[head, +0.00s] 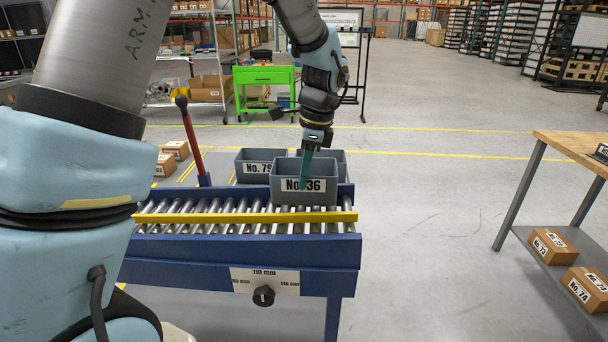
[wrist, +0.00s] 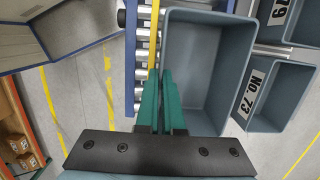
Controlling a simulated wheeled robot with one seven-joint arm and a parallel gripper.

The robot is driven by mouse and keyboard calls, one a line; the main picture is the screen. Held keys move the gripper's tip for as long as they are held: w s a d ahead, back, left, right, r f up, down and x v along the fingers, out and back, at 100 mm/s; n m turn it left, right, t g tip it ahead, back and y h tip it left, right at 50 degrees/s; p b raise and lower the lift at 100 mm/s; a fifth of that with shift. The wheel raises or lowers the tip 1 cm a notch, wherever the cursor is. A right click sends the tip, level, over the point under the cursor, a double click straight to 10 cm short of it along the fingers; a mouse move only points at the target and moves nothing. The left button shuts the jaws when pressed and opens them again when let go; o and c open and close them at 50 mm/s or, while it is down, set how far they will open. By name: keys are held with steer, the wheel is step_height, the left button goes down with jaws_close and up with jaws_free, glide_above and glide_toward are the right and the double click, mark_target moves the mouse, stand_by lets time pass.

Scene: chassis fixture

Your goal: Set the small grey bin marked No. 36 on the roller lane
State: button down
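The small grey bin marked No. 36 (head: 288,196) is over the right part of the roller lane (head: 185,228), upright, just beyond the yellow rail. I cannot tell whether its base touches the rollers or hangs slightly above them. My gripper (head: 304,186) points down at its near wall, partly covering the label. In the wrist view my green fingers (wrist: 165,75) are close together at the rim of the grey bin (wrist: 205,75), with its wall seemingly pinched between them. The bin looks empty inside.
Grey bins No. 79 (head: 258,168) and No. 73 (wrist: 285,95) stand beyond the lane's far blue beam. The yellow rail (head: 240,217) runs along the near side. A red lever (head: 192,140) rises at the lane's far left. A wooden bench (head: 575,145) stands at right.

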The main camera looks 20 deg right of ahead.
steer(key=shift+f, duration=0.15)
steer(key=shift+f+b, duration=0.65)
steer(key=shift+f, duration=0.85)
steer(key=c, duration=1)
jaws_free()
steer(key=shift+r, duration=0.1)
step_height(320, 180, up, 8)
steer(key=p, duration=0.7)
